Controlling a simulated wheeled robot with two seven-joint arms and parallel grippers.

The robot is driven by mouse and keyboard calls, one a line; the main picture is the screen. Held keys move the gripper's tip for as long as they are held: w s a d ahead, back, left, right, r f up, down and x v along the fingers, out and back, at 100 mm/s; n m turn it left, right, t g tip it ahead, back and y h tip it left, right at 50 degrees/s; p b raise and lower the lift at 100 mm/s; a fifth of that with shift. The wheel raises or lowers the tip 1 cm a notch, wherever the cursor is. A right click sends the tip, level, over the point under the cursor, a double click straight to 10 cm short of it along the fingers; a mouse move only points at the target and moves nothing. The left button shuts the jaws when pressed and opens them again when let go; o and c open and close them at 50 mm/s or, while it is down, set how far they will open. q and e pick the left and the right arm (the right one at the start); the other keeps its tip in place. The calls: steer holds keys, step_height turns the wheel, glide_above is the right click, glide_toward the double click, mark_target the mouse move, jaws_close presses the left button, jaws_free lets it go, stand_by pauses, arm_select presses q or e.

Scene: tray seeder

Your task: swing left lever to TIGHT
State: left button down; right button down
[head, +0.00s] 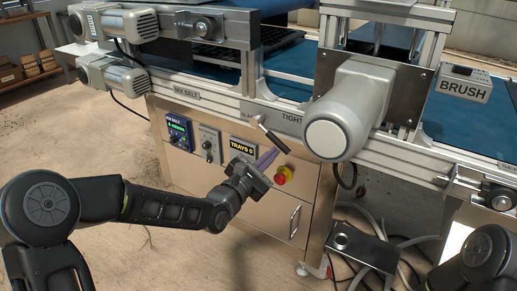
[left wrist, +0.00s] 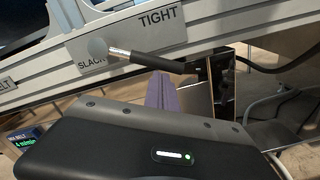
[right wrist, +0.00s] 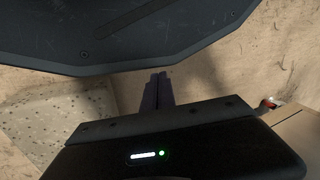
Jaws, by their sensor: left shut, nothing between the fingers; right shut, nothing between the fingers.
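The left lever has a black handle with a bright metal shank. In the head view the lever (head: 274,138) slants down and right from its pivot on the rail. In the left wrist view the lever (left wrist: 150,60) points right and slightly down from a round grey pivot. The SLACK label (left wrist: 91,64) is beside the pivot, and the TIGHT label (left wrist: 160,16) is above the handle. My left gripper (head: 270,156) is shut and empty just below the handle; its purple fingertips (left wrist: 160,76) reach the handle's lower edge. Contact is unclear. My right gripper (right wrist: 157,76) is shut and empty.
A cabinet front with a TRAYS display (head: 243,147) and a red emergency button (head: 283,175) is close to my left gripper. A grey motor (head: 345,115) juts out right of the lever. A metal foot pedal box (head: 362,246) stands on the floor.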

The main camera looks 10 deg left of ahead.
mark_target(280, 144)
arm_select(q)
steer(key=shift+s+d+r+n+p, duration=0.2)
steer(key=shift+d+r+n+p, duration=0.35)
steer(key=shift+r+n+p, duration=0.35)
steer(key=shift+s+d+r+p, duration=0.1)
steer(key=shift+d+r+p, duration=0.2)
steer(key=shift+r+p, duration=0.35)
steer(key=shift+s+d+r+p, duration=0.1)
steer(key=shift+d+r+p, duration=0.3)
steer(key=shift+r, duration=0.3)
steer(key=shift+r, duration=0.15)
